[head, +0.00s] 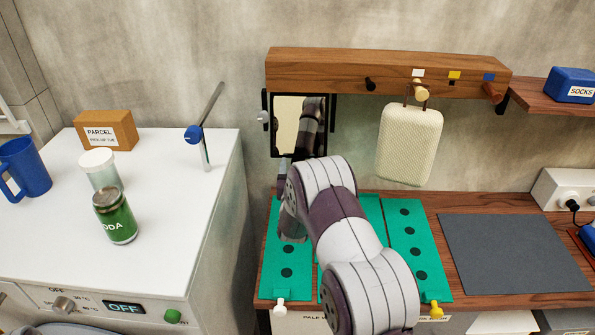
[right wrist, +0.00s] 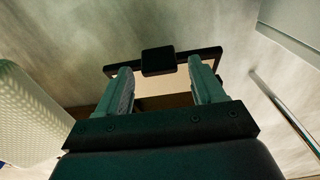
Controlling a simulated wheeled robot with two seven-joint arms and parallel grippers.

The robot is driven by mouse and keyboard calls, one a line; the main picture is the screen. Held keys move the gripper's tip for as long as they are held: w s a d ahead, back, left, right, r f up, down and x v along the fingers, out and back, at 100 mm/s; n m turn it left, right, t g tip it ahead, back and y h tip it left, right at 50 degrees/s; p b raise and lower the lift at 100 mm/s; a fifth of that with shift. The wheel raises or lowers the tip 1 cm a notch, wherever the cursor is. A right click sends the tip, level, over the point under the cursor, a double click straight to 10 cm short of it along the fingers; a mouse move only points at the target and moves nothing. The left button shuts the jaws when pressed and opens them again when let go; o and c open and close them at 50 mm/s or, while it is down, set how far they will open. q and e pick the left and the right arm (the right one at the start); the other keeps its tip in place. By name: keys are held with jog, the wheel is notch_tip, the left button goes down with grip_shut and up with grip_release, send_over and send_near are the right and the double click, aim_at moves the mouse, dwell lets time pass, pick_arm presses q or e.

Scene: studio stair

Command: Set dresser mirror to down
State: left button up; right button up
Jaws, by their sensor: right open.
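The dresser mirror (head: 287,124) has a black frame and hangs upright below the left end of the wooden rail. Its glass reflects part of my arm. In the right wrist view, a black frame bar with a block-like tab (right wrist: 158,62) crosses just ahead of the fingertips. My right gripper (right wrist: 160,74) is open and empty, pointing up, with one finger on each side of the tab; I cannot tell whether they touch. In the head view my right arm mostly hides this gripper, near the mirror's lower edge. My left gripper is not in view.
A cream textured bag (head: 408,143) hangs from a peg right of the mirror. The wooden rail (head: 380,72) runs above. A white cabinet with a thin upright rod (head: 205,130), soda can (head: 115,216) and mug stands left. Green panels (head: 410,235) and a grey mat (head: 510,252) lie below.

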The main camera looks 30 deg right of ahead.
jog(key=b+v, duration=0.2)
jog(key=v, duration=1)
jog(key=shift+s, duration=0.3)
jog(key=shift+a, duration=0.15)
